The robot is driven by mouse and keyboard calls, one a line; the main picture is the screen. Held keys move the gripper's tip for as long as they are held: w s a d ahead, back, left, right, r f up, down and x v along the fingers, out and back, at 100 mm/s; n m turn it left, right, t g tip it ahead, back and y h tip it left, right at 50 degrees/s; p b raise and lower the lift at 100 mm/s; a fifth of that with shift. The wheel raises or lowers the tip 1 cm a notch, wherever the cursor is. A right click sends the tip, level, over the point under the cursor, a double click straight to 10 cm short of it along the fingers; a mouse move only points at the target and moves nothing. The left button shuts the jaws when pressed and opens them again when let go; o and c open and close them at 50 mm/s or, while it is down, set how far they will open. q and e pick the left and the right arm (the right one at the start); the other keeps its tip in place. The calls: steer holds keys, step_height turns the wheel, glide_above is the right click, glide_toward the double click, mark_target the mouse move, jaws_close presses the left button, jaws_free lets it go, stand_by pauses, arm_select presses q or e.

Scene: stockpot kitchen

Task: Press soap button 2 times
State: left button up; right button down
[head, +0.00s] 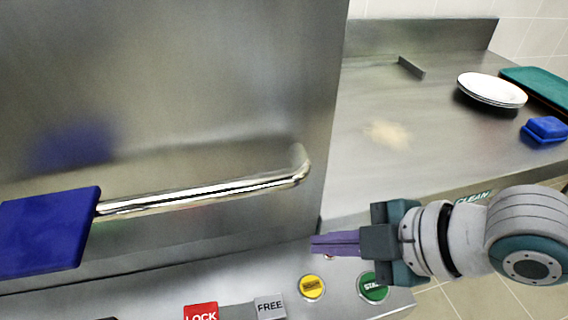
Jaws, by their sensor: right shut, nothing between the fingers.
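A steel control panel runs along the bottom of the head view. It bears a yellow round button (312,287) with small dark lettering that I cannot read surely, and a green round button (373,286) lettered like START. A further small button (330,256) is mostly hidden under my right gripper (314,244). I cannot tell which button is the soap one. My right gripper is shut and empty, its purple fingers pointing left just above the hidden button. Whether they touch it I cannot tell. My left gripper is not in view.
A steel hood with a bar handle (205,194) and a blue block (48,232) fills the left. A red LOCK sign (201,313) and grey FREE sign (270,307) are at the front. White plates (492,88), a blue sponge-like item (546,128) and a green tray (540,84) lie right.

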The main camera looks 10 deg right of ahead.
mark_target(319, 288)
step_height(319, 288, down, 9)
steer(key=b, duration=0.8)
steer(key=shift+s+a+r, duration=0.1)
steer(key=shift+s+r, duration=0.05)
steer(key=shift+r, duration=0.05)
steer(key=shift+f, duration=0.25)
steer(key=shift+r, duration=0.1)
stand_by(1.0)
steer(key=shift+b, duration=0.3)
